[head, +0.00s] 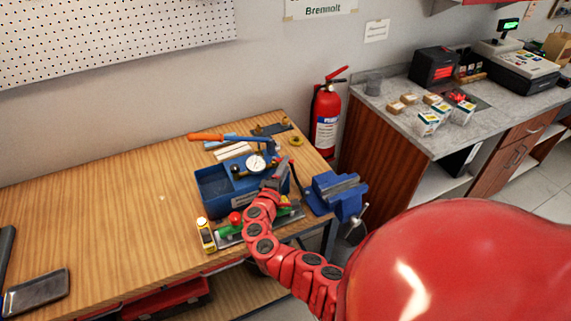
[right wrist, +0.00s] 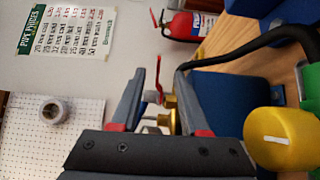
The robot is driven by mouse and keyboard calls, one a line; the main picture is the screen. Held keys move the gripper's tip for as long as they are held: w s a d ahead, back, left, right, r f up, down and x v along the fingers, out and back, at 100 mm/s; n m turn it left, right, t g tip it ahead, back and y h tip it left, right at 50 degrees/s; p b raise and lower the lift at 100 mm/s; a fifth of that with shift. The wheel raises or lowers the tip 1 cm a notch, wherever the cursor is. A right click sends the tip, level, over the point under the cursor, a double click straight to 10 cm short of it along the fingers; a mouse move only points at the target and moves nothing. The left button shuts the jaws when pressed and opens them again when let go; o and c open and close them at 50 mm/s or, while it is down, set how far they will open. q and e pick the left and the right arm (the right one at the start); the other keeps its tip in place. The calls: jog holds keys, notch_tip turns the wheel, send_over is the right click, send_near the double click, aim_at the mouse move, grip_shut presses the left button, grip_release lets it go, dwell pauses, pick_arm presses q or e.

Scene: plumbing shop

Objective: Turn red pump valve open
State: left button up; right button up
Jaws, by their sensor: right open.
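The blue test pump (head: 214,196) stands on the wooden workbench, with a round white gauge (head: 256,162) and an orange-tipped lever handle (head: 207,137). The thin red valve lever (right wrist: 158,78) sits on a brass fitting (right wrist: 169,108) in the right wrist view. My right gripper (head: 283,172) is at the pump's right end, and its fingers partly hide the fittings there. In the right wrist view the gripper (right wrist: 160,88) is open, and the red lever appears between its two fingers. I cannot tell whether a finger touches it. My left gripper does not show.
A blue vise (head: 338,190) is at the bench's right edge, close to my right arm. A fire extinguisher (head: 325,117) is behind the bench. The bench's left middle is clear.

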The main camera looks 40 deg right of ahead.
jog(key=shift+w+d, duration=0.2)
jog(key=shift+d, duration=0.15)
grip_shut()
